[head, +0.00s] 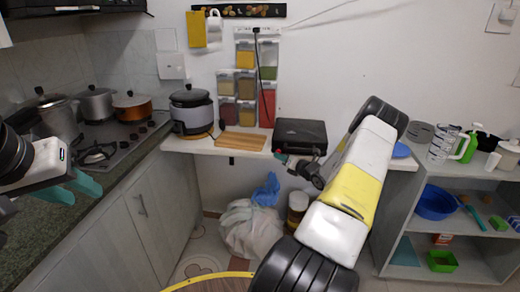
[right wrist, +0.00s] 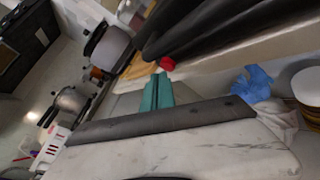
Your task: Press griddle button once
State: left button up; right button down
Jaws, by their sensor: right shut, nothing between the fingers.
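The black griddle (head: 300,132) sits shut on the narrow wall shelf. Its dark body (right wrist: 215,25) fills the upper right of the right wrist view. A small red part (right wrist: 167,63), which looks like the griddle's button, shows at its edge. My right gripper (head: 283,158) is low at the griddle's front left, partly hidden by my arm. In the right wrist view its teal fingers (right wrist: 157,92) are together and empty, just below the red part; I cannot tell if they touch. My left gripper (head: 72,188) is open and empty by the left counter, far from the griddle.
A wooden board (head: 241,141) and a rice cooker (head: 191,108) stand left of the griddle on the shelf. Spice dispensers (head: 246,85) hang above. A bag with a blue top (head: 252,222) lies below. A shelf unit (head: 440,185) stands at the right.

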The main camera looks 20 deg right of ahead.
jog(key=shift+w+d, duration=0.2)
jog(key=shift+w, duration=0.1)
dwell(0.6)
jog(key=shift+s, duration=0.1)
jog(key=shift+s+a, duration=0.4)
jog(key=shift+s, duration=0.15)
jog(key=shift+s+a, duration=0.45)
jog(key=shift+s, duration=0.25)
jog(key=shift+s+a, duration=0.4)
jog(key=shift+s, duration=0.35)
jog(key=shift+s+a, duration=0.45)
jog(key=shift+s, duration=0.25)
